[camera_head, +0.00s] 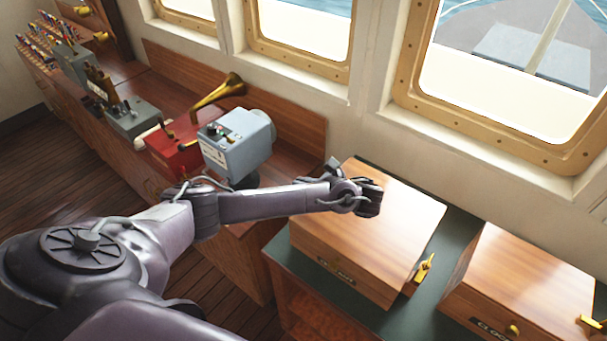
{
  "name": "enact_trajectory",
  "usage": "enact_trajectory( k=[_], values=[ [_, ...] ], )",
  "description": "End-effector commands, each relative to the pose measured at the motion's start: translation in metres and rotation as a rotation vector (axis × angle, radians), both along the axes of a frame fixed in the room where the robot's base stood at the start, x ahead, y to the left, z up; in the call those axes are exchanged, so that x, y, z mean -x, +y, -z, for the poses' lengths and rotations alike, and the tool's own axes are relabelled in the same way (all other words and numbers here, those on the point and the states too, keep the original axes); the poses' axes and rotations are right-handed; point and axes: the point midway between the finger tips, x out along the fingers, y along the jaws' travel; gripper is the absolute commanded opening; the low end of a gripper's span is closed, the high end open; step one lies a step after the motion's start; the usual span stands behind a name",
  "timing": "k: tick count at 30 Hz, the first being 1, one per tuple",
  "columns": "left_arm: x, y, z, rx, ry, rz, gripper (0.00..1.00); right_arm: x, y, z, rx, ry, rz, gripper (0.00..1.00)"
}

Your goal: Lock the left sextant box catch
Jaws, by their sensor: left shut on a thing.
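The wooden box (400,220) with a flat lid stands on a dark green counter top; I take it for the sextant box. A small dark label (337,271) is on its front, too small to read. A brass catch (425,268) shows at its right side. I see no catch on its left side, part of which lies behind my arm. My left gripper (369,196) shows over the lid, at the end of my arm from the left. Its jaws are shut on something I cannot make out. My right gripper is not in view.
A second wooden box (535,275) with brass fittings stands to the right, across a narrow gap. To the left, a grey-blue device (236,145), a red box (178,145) and a brass horn (219,92) stand on a wooden desk. Windows line the wall behind.

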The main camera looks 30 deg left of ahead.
Motion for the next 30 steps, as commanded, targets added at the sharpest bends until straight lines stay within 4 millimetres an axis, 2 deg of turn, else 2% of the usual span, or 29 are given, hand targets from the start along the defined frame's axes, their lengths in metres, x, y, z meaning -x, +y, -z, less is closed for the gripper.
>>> enact_trajectory(
  k=[3, 17, 18, 22, 30],
  values=[
    [0.0008, -0.0007, 0.0008, 0.002, 0.003, -0.014, 0.0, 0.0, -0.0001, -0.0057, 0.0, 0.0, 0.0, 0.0],
    [0.0011, 0.0, 0.0029, 0.002, 0.002, -0.023, 0.0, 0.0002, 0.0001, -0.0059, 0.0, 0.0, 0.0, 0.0],
    [0.0011, 0.0, 0.0029, 0.001, 0.003, -0.023, 0.11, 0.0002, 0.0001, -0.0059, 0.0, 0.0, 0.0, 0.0],
    [0.0007, 0.0, 0.0022, 0.001, 0.002, -0.022, 0.27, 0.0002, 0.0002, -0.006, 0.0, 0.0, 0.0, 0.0],
    [0.0002, 0.0001, 0.001, 0.001, 0.001, -0.022, 0.27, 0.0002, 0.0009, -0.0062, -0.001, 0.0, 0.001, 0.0]
  ],
)
